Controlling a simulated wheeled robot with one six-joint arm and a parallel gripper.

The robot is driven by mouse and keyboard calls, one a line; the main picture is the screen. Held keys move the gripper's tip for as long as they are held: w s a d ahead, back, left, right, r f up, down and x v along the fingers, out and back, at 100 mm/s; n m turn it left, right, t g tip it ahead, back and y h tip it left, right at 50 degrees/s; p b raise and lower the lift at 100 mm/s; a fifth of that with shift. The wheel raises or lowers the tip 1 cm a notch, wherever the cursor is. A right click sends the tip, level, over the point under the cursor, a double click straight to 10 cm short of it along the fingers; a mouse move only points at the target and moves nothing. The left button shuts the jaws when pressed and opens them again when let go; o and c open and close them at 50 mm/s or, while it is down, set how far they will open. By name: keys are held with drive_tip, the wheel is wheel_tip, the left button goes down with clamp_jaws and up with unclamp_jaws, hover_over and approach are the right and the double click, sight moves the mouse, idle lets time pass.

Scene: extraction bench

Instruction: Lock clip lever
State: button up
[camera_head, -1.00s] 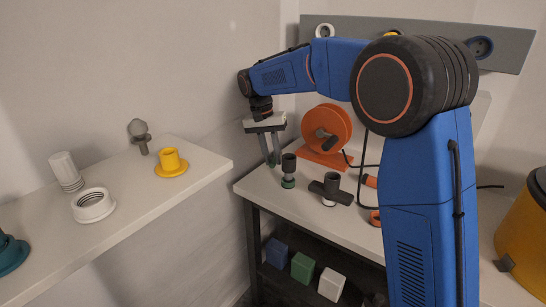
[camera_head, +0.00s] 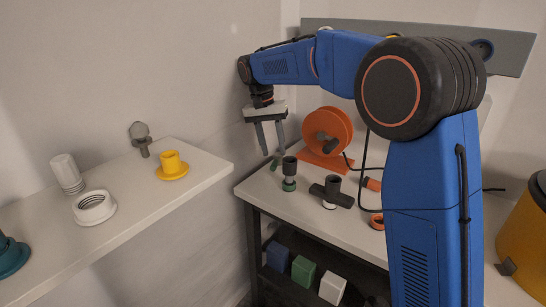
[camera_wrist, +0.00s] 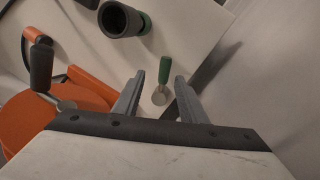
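A small lever with a green handle (camera_wrist: 165,70) and a pale round end (camera_wrist: 159,96) shows between my fingers in the wrist view. In the head view its green part (camera_head: 274,164) shows small on the bench, just below my fingertips. My gripper (camera_head: 272,152) hangs above it with fingers pointing down. In the wrist view my gripper (camera_wrist: 159,78) is open, with a clear gap on both sides of the lever and nothing held. I cannot tell from these views whether the lever is locked.
A dark cylinder with a green base (camera_head: 289,174) stands close right of the lever. An orange reel (camera_head: 327,131) with a dark handle is behind, and a black tee fitting (camera_head: 331,191) is in front. The bench's left edge is near. A shelf (camera_head: 130,209) with fittings is further left.

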drive_tip(key=shift+r, duration=2.7)
drive_tip(key=shift+s+d, duration=0.1)
drive_tip(key=shift+d, duration=0.1)
clamp_jaws()
drive_tip(key=n+t+y, duration=0.1)
drive_tip(key=t+y, duration=0.5)
approach(274, 162)
drive_tip(key=w+f, duration=0.1)
drive_tip(key=f, duration=0.3)
drive_tip(key=w+f, duration=0.1)
drive_tip(key=f, duration=0.1)
drive_tip(key=shift+w+d+f, duration=0.25)
drive_tip(key=shift+w, duration=0.05)
